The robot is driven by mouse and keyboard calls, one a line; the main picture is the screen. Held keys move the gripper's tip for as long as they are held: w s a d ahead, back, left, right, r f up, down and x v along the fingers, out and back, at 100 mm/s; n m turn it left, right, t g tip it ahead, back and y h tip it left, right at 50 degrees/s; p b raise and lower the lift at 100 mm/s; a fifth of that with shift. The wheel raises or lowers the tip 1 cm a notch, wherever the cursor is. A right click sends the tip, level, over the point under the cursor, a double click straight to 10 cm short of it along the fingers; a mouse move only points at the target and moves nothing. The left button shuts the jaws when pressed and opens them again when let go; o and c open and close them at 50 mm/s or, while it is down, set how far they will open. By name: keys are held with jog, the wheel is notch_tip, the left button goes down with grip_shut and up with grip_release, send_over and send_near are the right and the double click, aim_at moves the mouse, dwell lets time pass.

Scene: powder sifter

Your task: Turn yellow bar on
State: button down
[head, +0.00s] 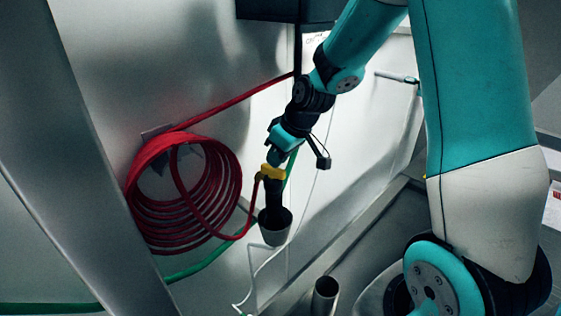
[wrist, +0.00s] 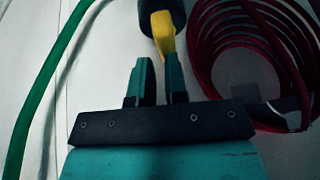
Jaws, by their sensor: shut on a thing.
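The yellow bar (head: 272,173) sits on top of a dark upright fitting (head: 274,194) in the head view. In the wrist view the yellow bar (wrist: 163,35) points down toward my fingertips, against the right finger. My gripper (head: 277,158) reaches down to the bar from above right in the head view. It is shut on the yellow bar, with a small gap showing between the fingers (wrist: 158,68) in the wrist view. The exact contact is partly hidden by the right finger.
A coiled red hose (head: 185,190) hangs on the wall to the left, its lower end running to the fitting. A green hose (head: 205,262) passes behind. An open metal tube (head: 324,295) stands below right. A pale wall panel (head: 345,150) lies behind my arm.

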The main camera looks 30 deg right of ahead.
jog(key=shift+s+d+f, duration=0.1)
jog(key=shift+s+f, duration=0.2)
jog(key=shift+f, duration=0.3)
jog(key=shift+s+d+f, duration=0.1)
jog(key=shift+s+f, duration=0.15)
jog(key=shift+f, duration=0.35)
jog(key=shift+a+m+h+b, duration=0.1)
jog(key=shift+m+h+b, duration=0.35)
jog(key=shift+m, duration=0.85)
jog(key=c, duration=1.1)
grip_release()
jog(key=shift+w, duration=0.1)
jog(key=shift+o, duration=0.2)
jog(key=shift+w+r, duration=0.1)
jog(key=shift+r, duration=0.25)
jog(key=w+b+v, duration=0.1)
jog(key=b+v, duration=0.2)
jog(key=v, duration=1.5)
jog(key=shift+r, duration=0.4)
